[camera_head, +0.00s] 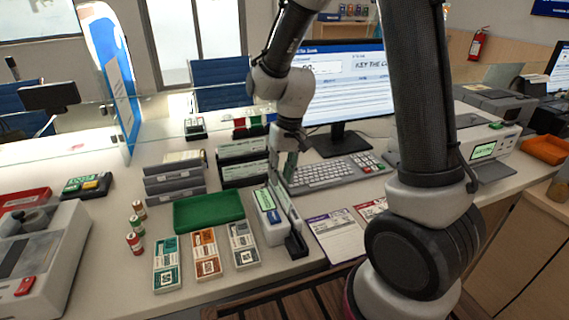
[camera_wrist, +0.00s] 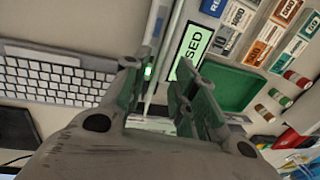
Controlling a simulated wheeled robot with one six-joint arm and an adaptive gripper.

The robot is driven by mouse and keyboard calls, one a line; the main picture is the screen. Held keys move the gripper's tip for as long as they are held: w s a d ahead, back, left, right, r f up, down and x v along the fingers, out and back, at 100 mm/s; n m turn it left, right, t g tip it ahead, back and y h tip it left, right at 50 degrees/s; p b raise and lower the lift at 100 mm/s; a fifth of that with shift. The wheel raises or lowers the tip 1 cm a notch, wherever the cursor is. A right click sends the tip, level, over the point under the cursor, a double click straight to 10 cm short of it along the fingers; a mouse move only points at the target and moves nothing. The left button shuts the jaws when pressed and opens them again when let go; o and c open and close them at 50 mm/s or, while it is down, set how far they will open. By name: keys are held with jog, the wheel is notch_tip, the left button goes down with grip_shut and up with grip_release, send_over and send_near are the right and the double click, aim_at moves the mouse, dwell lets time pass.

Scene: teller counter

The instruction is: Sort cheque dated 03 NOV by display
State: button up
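My gripper (camera_head: 287,168) points down just behind a white cheque reader (camera_head: 271,226) with a small lit screen. In the wrist view my gripper (camera_wrist: 158,98) has its two greenish fingers apart, with a pale strip visible between and below them. I cannot tell whether that strip is a cheque or part of the reader. A green display (camera_wrist: 190,48) ending in "SED" lies beside the fingers; the start of its word is cut off. Dark sorting pockets with pale label displays (camera_head: 242,171) stand left of my gripper. No date 03 NOV is readable.
A green tray (camera_head: 208,211) and banknote bundles (camera_head: 207,256) lie left of the reader, with coin rolls (camera_head: 134,243) farther left. The keyboard (camera_head: 326,173) and monitor (camera_head: 347,100) stand close on the right. Printed sheets (camera_head: 337,234) lie right of the reader.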

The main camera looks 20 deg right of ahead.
aim_at(279, 183)
jog(key=shift+a+f, duration=0.15)
jog(key=shift+f, duration=0.9)
jog(key=shift+a+f, duration=0.1)
jog(key=shift+f, duration=0.9)
grip_shut()
notch_tip(279, 183, up, 12)
jog(key=shift+f, duration=0.25)
dwell(0.6)
